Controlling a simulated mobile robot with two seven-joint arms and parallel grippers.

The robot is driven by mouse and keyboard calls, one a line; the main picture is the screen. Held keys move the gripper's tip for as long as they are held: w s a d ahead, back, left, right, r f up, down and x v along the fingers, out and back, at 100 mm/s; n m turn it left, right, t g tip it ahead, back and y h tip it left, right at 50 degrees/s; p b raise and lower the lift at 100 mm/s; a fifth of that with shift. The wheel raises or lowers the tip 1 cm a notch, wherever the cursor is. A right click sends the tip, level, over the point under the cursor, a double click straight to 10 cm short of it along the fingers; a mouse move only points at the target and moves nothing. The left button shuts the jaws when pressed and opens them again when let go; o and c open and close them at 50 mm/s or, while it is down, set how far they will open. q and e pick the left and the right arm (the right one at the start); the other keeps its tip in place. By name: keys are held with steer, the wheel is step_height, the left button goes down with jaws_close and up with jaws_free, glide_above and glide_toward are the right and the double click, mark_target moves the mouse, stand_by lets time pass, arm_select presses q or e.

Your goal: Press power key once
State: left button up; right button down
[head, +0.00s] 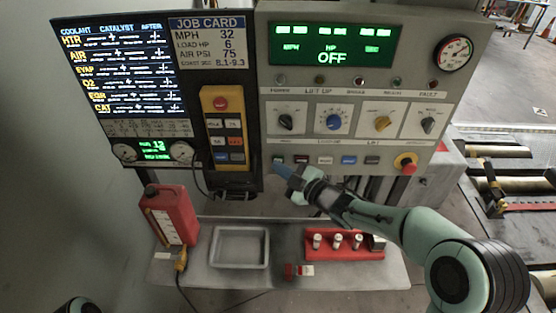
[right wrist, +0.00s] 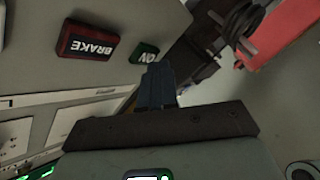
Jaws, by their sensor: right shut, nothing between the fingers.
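The grey control panel (head: 265,112) shows OFF on its green-lit display (head: 332,47). A row of small keys runs along its lower edge. At the row's left end is a small green key (head: 279,159), labelled ON in the right wrist view (right wrist: 143,53), which I take for the power key. A red BRAKE key (right wrist: 88,45) sits beside it. My right gripper (head: 281,169) is shut and empty, its blue fingertips close to the green key. The fingertips (right wrist: 157,72) overlap the key's edge in the wrist view; I cannot tell if they touch. My left gripper is not in view.
A yellow pendant (head: 229,165) hangs left of the key row. A red emergency button (head: 405,163) is at the row's right. Below, the bench holds a red can (head: 170,216), a grey tray (head: 240,265) and a red rack (head: 345,253).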

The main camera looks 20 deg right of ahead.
steer(key=shift+w+d, duration=0.1)
steer(key=shift+w, duration=0.25)
stand_by(0.4)
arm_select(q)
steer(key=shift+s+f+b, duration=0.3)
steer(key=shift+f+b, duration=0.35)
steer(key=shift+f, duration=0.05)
arm_select(e)
steer(key=shift+s+a, duration=0.25)
steer(key=shift+s, duration=0.55)
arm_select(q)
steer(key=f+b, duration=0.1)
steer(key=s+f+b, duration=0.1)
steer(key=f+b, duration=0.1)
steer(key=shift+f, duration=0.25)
arm_select(e)
steer(key=s, duration=0.2)
steer(key=s+a, duration=0.1)
steer(key=s, duration=0.1)
steer(key=shift+s+a, duration=0.2)
steer(key=shift+s, duration=0.2)
